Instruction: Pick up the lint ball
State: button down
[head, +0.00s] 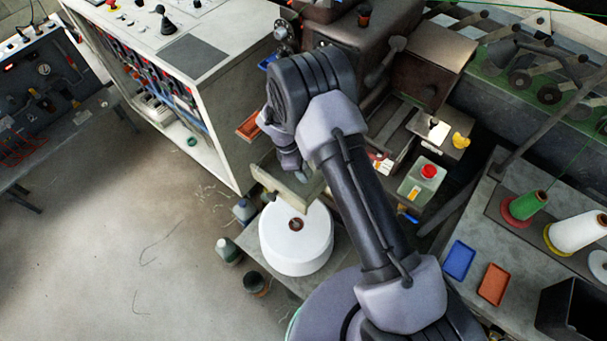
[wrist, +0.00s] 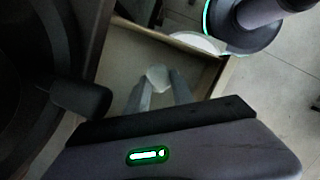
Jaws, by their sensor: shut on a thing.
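In the wrist view the lint ball (wrist: 157,75) is a small, pale, greyish-white lump. It sits between the tips of the two grey fingers of my gripper (wrist: 158,83), which are shut on it. Fingers and ball are inside the walls of an open tan drawer (wrist: 122,52). I cannot tell whether the ball touches the drawer floor. In the head view my gripper (head: 303,176) reaches down into this drawer (head: 277,188), and the lint ball is hidden there.
A large white roll (head: 296,246) with a brown core stands just in front of the drawer. Dark bottles (head: 228,251) stand left of it. A white control cabinet (head: 215,110) is at the left, and a bench with thread cones (head: 525,206) at the right. Open floor lies left.

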notch_tip(320, 180, up, 3)
jog(key=shift+s+d+r+p, duration=0.15)
jog(key=shift+p, duration=0.3)
jog(key=s+d, duration=1.1)
jog(key=d, duration=0.3)
jog(key=shift+f, duration=0.25)
jog(key=shift+w, duration=0.1)
